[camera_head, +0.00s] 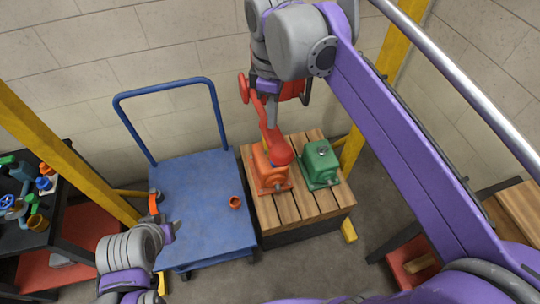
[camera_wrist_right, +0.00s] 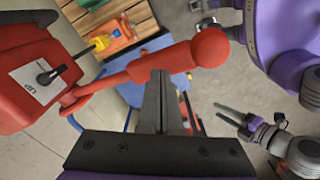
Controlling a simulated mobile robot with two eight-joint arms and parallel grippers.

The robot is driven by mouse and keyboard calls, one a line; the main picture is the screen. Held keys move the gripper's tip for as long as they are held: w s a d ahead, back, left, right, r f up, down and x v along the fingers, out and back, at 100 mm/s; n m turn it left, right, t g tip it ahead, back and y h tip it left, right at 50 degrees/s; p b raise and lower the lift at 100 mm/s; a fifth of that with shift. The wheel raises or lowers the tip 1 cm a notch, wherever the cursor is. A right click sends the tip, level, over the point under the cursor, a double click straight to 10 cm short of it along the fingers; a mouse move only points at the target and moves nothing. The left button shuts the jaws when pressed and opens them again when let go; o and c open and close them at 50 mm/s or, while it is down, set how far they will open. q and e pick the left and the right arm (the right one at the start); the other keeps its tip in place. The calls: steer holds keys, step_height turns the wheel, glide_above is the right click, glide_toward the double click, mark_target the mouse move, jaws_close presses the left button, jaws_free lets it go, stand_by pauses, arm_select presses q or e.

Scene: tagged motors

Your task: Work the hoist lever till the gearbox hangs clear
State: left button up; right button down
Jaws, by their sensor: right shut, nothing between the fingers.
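The red hoist body (camera_wrist_right: 38,75) fills the left of the right wrist view, with a pale label and a black selector by the word UP. Its red lever (camera_wrist_right: 135,70) runs across to a ball knob (camera_wrist_right: 208,47), which also shows in the head view (camera_head: 282,153). My right gripper (camera_head: 272,122) is shut and empty, its fingertips (camera_wrist_right: 161,75) against or just beside the lever. The orange gearbox (camera_head: 266,178) is on the slatted wooden stand (camera_head: 298,212) under a yellow hook part (camera_wrist_right: 101,42); I see no clear gap below it. My left gripper (camera_head: 167,231) is open and empty over the blue cart's front-left.
A green gearbox (camera_head: 321,161) stands right of the orange one. Yellow posts (camera_head: 65,150) rise on both sides. A black shelf (camera_head: 60,190) with coloured fittings stands at left.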

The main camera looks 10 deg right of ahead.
steer(key=shift+w+r, duration=0.15)
steer(key=shift+r, duration=0.3)
step_height(320, 180, up, 2)
steer(key=shift+r+p, duration=0.15)
steer(key=shift+p, duration=0.5)
steer(key=shift+r, duration=0.3)
arm_select(q)
steer(key=shift+w+r, duration=0.6)
steer(key=shift+r, duration=0.2)
arm_select(e)
step_height(320, 180, up, 3)
steer(key=shift+r, duration=0.1)
arm_select(q)
steer(key=shift+w, duration=0.1)
steer(key=shift+s, duration=0.2)
